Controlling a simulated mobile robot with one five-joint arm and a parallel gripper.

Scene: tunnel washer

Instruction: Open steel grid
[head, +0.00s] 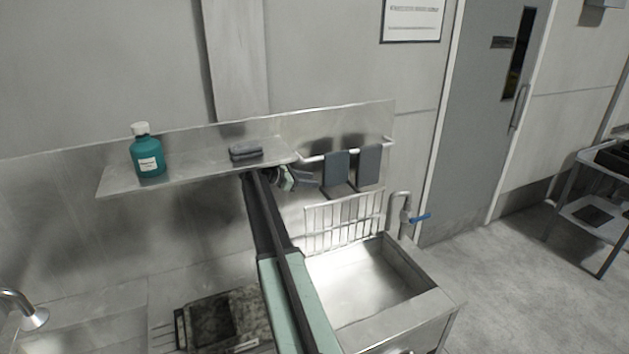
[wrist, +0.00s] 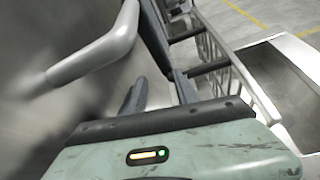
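The steel grid (head: 342,224) stands upright along the back edge of the sink basin (head: 362,285), whose inside is uncovered. It also shows in the wrist view (wrist: 232,70), to the right of my fingers. My gripper (head: 308,179) is to the left of and above the grid, just under the end of the wall shelf. In the wrist view my gripper (wrist: 160,92) shows two dark fingers with a gap between them, and I see nothing held. It appears apart from the grid.
A white rail (head: 348,149) runs above the grid, with two dark pads (head: 335,166) below it, close to my gripper. The shelf (head: 185,175) holds a teal bottle (head: 147,153) and a dark block (head: 245,153). A blue-handled tap (head: 419,217) stands right of the grid.

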